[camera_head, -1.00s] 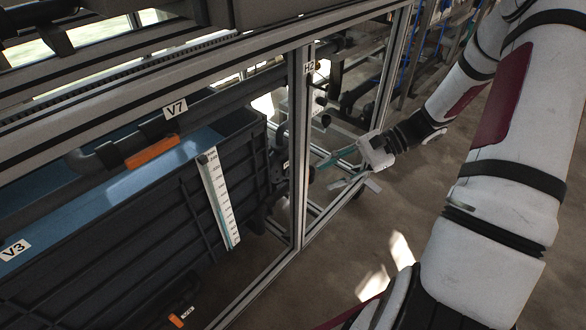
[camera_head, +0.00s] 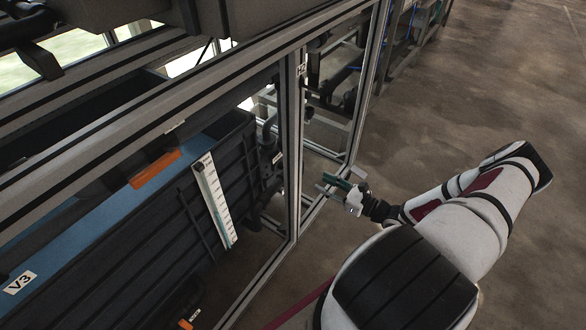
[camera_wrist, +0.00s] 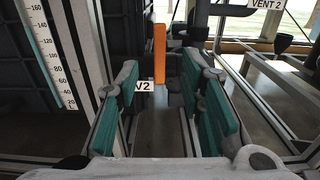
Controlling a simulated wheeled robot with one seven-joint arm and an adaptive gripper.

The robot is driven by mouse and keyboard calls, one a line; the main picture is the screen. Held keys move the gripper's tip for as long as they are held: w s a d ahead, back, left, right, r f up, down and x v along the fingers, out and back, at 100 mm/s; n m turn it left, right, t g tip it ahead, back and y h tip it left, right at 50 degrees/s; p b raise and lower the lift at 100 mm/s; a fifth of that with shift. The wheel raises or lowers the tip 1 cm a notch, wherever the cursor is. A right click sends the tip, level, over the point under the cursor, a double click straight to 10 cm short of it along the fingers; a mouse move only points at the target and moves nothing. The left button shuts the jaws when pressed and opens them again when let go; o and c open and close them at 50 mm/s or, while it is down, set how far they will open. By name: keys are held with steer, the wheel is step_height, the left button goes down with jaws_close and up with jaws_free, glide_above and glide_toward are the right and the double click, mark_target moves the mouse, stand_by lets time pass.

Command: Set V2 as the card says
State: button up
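In the wrist view, an orange lever (camera_wrist: 159,53) stands upright, with a white label reading V2 (camera_wrist: 145,86) at its lower left. My gripper (camera_wrist: 162,78) is open, with teal-padded fingers on either side of the picture. The lever shows beyond the fingers, in the gap between them, and nothing is held. In the head view my gripper (camera_head: 338,187) is right of the upright frame post, close to the metal frame. The V2 lever cannot be made out in the head view. No card is readable in either view.
A dark tank with a white scale (camera_head: 215,200) stands left of the aluminium post (camera_head: 291,150). A VENT 2 label (camera_wrist: 268,4) shows upper right in the wrist view. Open floor lies right.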

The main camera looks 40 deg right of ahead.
steer(key=x, duration=1)
steer(key=shift+b, duration=0.4)
jaws_close()
